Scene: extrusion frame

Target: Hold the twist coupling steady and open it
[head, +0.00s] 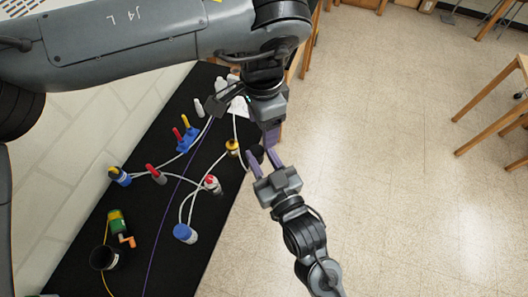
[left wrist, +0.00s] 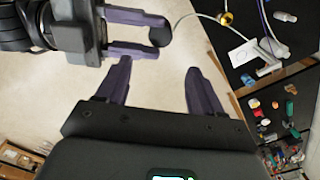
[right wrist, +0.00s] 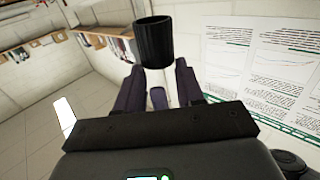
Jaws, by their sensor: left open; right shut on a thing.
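A plain black cylinder (head: 257,153), which looks like the coupling or a part of it, is held at the right edge of the black bench. It also shows in the left wrist view (left wrist: 160,33) and at the fingertips in the right wrist view (right wrist: 154,42). My right gripper (head: 266,161) is shut on it from below. My left gripper (head: 267,142) is just above, pointing down at it. The left fingers are spread and empty in the left wrist view (left wrist: 157,75), apart from the cylinder. I cannot see a joint line or second half on the cylinder.
The black bench (head: 165,215) carries white cables, a blue-capped bottle (head: 185,233), a red-topped piece (head: 212,184), a yellow fitting (head: 233,147) and a green part (head: 117,222). A black cup (head: 104,258) stands lower left. The floor (head: 400,200) to the right is open.

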